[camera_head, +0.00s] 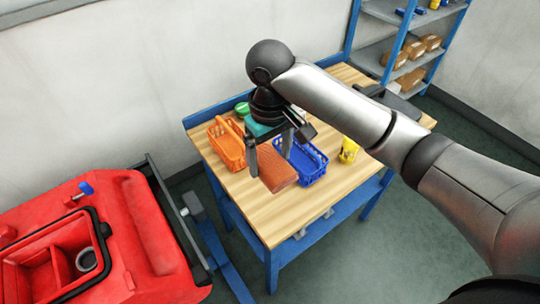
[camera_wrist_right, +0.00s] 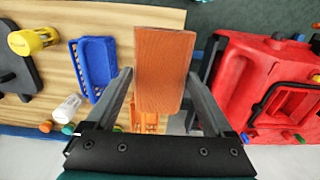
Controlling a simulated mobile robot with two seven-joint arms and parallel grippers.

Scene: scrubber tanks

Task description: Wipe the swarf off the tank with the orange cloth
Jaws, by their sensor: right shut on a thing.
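My right gripper (camera_head: 270,160) is shut on the orange cloth (camera_head: 277,172), a flat rust-orange block-like pad. It holds the cloth above the wooden table. In the right wrist view the cloth (camera_wrist_right: 165,65) sits between the two fingers (camera_wrist_right: 160,105). The red tank (camera_head: 152,225) stands at the lower left of the head view, apart from the cloth, with an open compartment on top. The tank also shows at the right of the wrist view (camera_wrist_right: 244,75). I cannot make out any swarf on it. My left gripper is out of view.
The table (camera_head: 262,222) carries an orange basket (camera_head: 226,148), a blue basket (camera_head: 312,168) and a yellow container (camera_head: 348,150). A dark bar (camera_head: 172,212) stands between tank and table. A blue shelf (camera_head: 398,50) holds boxes at the back right. The table's front is clear.

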